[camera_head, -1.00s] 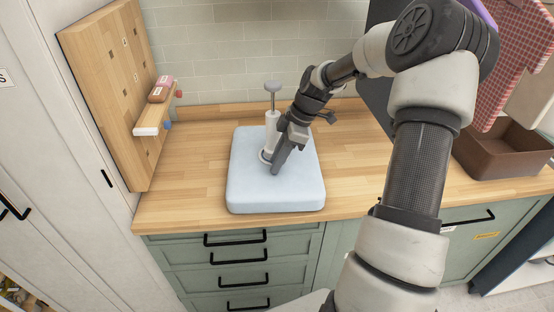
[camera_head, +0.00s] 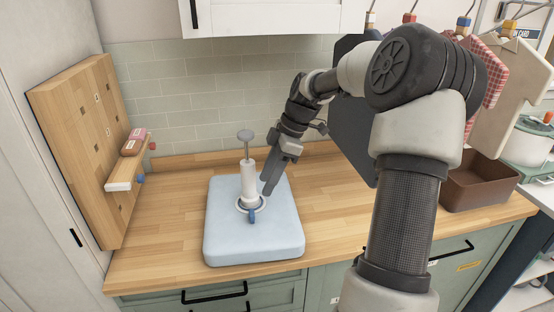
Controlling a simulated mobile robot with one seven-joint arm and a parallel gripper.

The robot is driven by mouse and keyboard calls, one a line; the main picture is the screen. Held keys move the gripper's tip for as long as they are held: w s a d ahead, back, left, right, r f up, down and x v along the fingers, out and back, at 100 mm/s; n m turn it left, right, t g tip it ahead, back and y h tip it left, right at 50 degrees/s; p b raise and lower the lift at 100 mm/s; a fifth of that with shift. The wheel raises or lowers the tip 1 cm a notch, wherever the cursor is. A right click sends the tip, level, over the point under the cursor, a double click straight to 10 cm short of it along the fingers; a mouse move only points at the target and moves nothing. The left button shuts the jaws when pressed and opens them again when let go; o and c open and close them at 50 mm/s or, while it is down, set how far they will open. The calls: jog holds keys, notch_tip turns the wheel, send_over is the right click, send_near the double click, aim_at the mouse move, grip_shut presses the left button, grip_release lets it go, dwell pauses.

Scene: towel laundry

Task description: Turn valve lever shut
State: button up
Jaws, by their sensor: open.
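A white upright pump-like device (camera_head: 249,182) with a grey knob on a rod stands on a folded light-blue towel or pad (camera_head: 255,240). A small blue lever (camera_head: 252,215) sticks out at the front of its base ring, pointing toward the viewer. My gripper (camera_head: 267,190) is just right of the device, pointing down, above the pad and apart from the blue lever as far as I can see. It holds nothing visible. The gap between its fingers is hard to make out from this side.
A wooden pegboard (camera_head: 80,150) with a small shelf (camera_head: 126,173) stands on the left of the wooden counter (camera_head: 340,205). A brown bin (camera_head: 480,180) sits at the right. White cupboards (camera_head: 270,15) hang above. The counter right of the pad is clear.

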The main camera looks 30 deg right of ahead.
jog(key=v, duration=0.6)
jog(key=shift+d+r, duration=0.2)
jog(key=shift+r, duration=0.1)
